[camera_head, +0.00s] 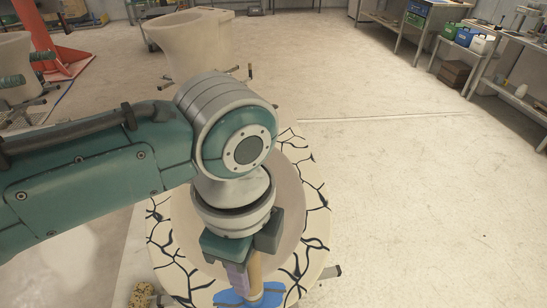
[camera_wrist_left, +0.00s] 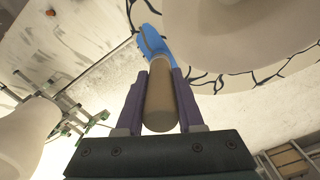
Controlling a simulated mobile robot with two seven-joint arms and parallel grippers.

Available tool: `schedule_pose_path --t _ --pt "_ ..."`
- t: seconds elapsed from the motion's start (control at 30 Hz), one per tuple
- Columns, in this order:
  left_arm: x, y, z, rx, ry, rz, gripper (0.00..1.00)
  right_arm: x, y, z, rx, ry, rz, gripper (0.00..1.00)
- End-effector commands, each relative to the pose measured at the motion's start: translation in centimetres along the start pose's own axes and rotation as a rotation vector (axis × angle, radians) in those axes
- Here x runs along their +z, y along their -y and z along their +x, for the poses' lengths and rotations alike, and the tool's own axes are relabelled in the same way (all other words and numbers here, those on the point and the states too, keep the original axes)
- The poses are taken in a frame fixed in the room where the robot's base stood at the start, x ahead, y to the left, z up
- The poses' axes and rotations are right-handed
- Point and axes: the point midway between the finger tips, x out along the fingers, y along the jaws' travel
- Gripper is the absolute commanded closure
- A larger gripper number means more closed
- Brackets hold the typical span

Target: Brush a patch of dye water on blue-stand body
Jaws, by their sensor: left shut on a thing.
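My left gripper (camera_head: 246,268) is shut on the tan handle of a brush (camera_head: 256,266), which also shows between the purple fingers in the wrist view (camera_wrist_left: 160,92). The brush has a blue end (camera_head: 250,296), pointing down and over the near part of a large pale body (camera_head: 315,228). This body has a wide rim with black crack-like lines and a bowl-like hollow, partly hidden by my left arm. In the wrist view the blue end (camera_wrist_left: 151,42) lies close to the lined rim (camera_wrist_left: 262,76); I cannot tell whether they touch. The body's stand colour is hidden. My right gripper is out of view.
A pale body (camera_head: 192,42) stands behind, and another (camera_head: 14,68) at the left near a red stand (camera_head: 45,30). A yellow speckled thing (camera_head: 141,294) lies at the bottom left. Shelves (camera_head: 490,60) line the right back. The floor at right is clear.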

Motion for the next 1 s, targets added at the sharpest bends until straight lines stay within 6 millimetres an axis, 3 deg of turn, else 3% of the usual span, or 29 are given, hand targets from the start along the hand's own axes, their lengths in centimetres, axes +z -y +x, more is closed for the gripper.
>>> schedule_pose_path --t 0.6,1.0 --pt "3.4 -1.8 0.1 0.01 0.01 -0.002 1.0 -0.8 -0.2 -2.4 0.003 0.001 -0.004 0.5" --pt "3.7 -2.0 0.3 0.01 0.011 -0.002 1.0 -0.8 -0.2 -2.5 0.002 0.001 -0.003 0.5"
